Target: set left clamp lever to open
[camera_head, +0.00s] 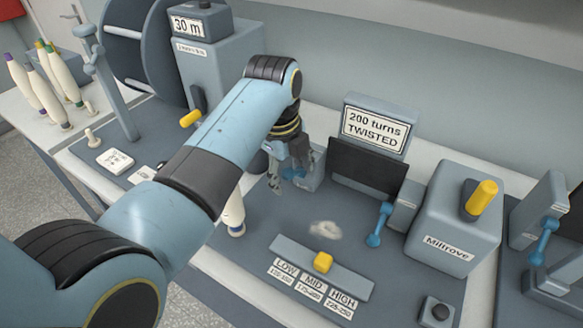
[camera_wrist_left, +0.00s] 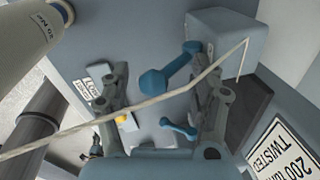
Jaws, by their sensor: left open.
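The left clamp is a grey block (camera_head: 312,176) with a blue ball-ended lever (camera_head: 292,173), partly hidden by my gripper in the head view. In the left wrist view the lever (camera_wrist_left: 172,68) slants from the grey block (camera_wrist_left: 232,38) toward the picture's middle. My left gripper (camera_head: 282,172) is open, at the lever. Its fingers (camera_wrist_left: 163,78) stand on either side of the lever's near ball in that view; I cannot tell whether they touch it. A pale yarn crosses the wrist view to the block. My right gripper is not in view.
A dark panel (camera_head: 366,167) stands under the "200 turns TWISTED" sign (camera_head: 376,130). A yellow slider knob (camera_head: 323,262) sits on a grey bar in front. A pale bobbin (camera_head: 235,217) stands beside my arm.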

